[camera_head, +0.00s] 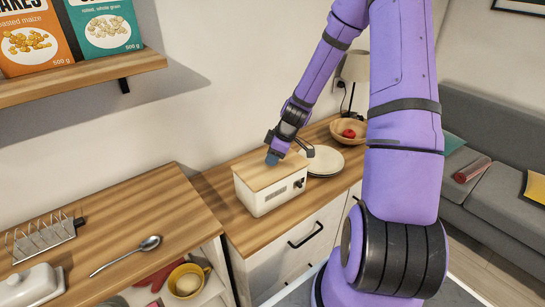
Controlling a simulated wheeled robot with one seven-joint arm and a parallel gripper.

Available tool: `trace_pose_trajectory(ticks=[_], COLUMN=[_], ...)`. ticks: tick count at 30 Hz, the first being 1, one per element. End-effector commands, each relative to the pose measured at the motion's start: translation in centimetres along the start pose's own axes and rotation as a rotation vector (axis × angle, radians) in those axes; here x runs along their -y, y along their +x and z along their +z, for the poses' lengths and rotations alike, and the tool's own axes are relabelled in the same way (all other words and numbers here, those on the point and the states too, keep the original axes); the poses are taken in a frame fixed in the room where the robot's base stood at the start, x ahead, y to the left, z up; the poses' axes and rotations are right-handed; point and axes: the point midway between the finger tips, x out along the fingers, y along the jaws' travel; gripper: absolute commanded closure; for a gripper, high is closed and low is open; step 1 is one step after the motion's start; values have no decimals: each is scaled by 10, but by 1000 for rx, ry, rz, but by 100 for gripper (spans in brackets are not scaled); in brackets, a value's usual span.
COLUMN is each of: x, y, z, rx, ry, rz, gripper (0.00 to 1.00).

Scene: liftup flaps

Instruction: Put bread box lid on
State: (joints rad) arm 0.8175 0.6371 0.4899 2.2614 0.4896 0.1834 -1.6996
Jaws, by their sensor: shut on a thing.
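The bread box (268,200) is cream-white and stands on the lower wooden cabinet in the middle of the view. A flat light-wood lid (258,174) lies over its top; from here it looks level, and I cannot tell whether it is fully seated. My gripper (273,158) is above the far part of the lid, its blue fingertips pointing down onto it. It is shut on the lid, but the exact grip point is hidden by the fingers.
White plates (323,161) sit just right of the box, with a wooden bowl (350,131) beyond. A higher counter (125,215) with a spoon (128,254) and toast rack (40,237) is at left. A shelf (85,77) with cereal boxes hangs above it.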

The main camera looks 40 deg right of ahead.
Motion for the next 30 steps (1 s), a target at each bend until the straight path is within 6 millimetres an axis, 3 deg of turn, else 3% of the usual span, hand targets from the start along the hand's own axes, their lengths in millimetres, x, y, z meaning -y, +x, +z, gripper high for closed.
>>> trace_pose_trajectory(ticks=[12, 13, 15, 16, 26, 30], x=[0, 0, 0, 0, 0, -1], y=[4, 4, 4, 4, 2, -11], z=[2, 2, 2, 2, 1, 0], rx=[0, 0, 0, 0, 0, -1], ry=[-1, -1, -1, -1, -1, -1], rz=[0, 0, 0, 0, 2, 3], gripper=[100, 65, 49, 46, 46, 46])
